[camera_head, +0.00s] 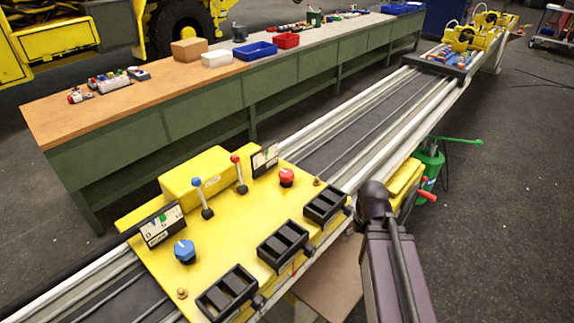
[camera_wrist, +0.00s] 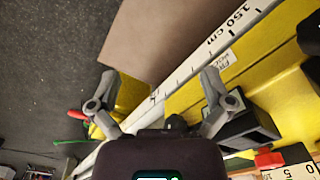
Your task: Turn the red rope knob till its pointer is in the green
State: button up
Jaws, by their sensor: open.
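The red knob (camera_head: 287,177) sits on the yellow panel (camera_head: 225,225), right of the red lever and in front of the right gauge (camera_head: 265,160). Its pointer is too small to read. The right gauge has a white face with a dark needle; its exact reading is unclear. In the wrist view, a numbered white scale (camera_wrist: 292,172) with red and green patches shows at the lower right. My gripper (camera_wrist: 157,106) is open and empty, its fingers spread over the panel's front edge. In the head view my arm's end is right of the panel, apart from the knob.
A blue knob (camera_head: 184,251), blue lever (camera_head: 197,183), red lever (camera_head: 237,160) and left gauge (camera_head: 162,226) stand on the panel. A long workbench (camera_head: 150,98) runs behind. A red handle (camera_head: 427,194) sticks out at right.

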notch_tip(320, 180, up, 12)
jog(key=w+p, duration=0.3)
jog(key=p, duration=0.8)
notch_tip(320, 180, up, 5)
jog(key=n+p, duration=0.4)
jog(key=n, duration=1.6)
send_over(286, 172)
jog(key=shift+s+f, duration=0.1)
jog(key=shift+f, duration=0.05)
jog(key=shift+m, duration=0.3)
jog(key=shift+f, duration=0.15)
notch_tip(286, 172, down, 14)
jog(key=b, duration=1.3)
jog(key=shift+r, duration=0.25)
jog(key=shift+b, duration=0.3)
